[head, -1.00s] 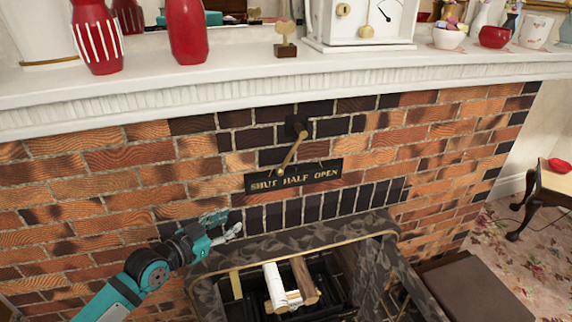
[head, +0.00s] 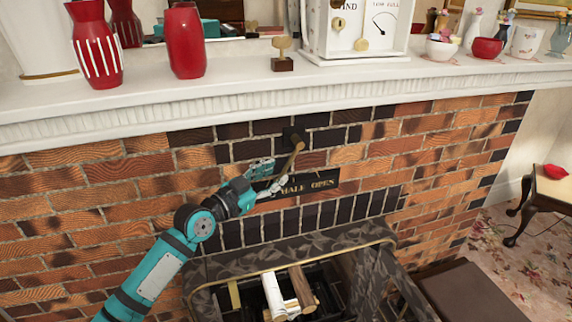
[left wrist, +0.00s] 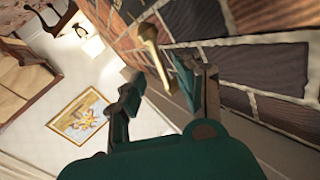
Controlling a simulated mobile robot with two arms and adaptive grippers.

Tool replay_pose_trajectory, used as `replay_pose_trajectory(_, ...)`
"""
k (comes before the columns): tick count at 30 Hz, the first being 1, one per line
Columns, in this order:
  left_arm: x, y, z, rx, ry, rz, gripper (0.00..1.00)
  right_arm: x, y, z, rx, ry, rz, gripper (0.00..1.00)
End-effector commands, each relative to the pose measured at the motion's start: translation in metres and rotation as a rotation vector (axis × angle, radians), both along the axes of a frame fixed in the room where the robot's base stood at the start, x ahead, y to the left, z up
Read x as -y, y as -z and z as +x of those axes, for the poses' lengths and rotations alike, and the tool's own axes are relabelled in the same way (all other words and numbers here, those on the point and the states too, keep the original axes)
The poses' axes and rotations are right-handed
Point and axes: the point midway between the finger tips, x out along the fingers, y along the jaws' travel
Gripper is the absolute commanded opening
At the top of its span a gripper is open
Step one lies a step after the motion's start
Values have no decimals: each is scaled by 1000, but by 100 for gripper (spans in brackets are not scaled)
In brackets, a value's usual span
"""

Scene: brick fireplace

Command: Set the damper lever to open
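The brass damper lever (head: 294,156) hangs from a dark pivot on the brick wall, slanting down and left toward the SHUT side of its label plate. The black plate (head: 318,185) shows HALF and OPEN; SHUT is mostly covered by my gripper. My left gripper (head: 268,178) is at the lever's lower end, in front of the plate's left part. In the left wrist view its two fingers (left wrist: 157,78) are apart, and the brass lever (left wrist: 149,36) reaches down toward the gap between them. I cannot tell whether they touch it. My right gripper is out of view.
Below is the firebox surround (head: 230,268) with logs (head: 288,290). The brick face to the right is clear.

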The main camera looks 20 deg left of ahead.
Motion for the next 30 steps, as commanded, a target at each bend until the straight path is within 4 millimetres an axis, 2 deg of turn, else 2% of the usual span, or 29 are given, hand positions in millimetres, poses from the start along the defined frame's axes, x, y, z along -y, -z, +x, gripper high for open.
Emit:
replay_pose_trajectory(3,10,-2,20,2,0,-2,34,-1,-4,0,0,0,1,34)
replay_pose_trajectory(9,19,0,40,0,-1,-2,34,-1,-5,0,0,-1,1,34)
replay_pose_trajectory(20,21,1,45,-1,0,0,34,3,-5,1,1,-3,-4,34)
replay_pose_trajectory(28,21,1,44,-1,-1,0,2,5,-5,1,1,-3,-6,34)
replay_pose_trajectory(30,21,1,44,-1,0,0,0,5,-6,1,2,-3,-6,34)
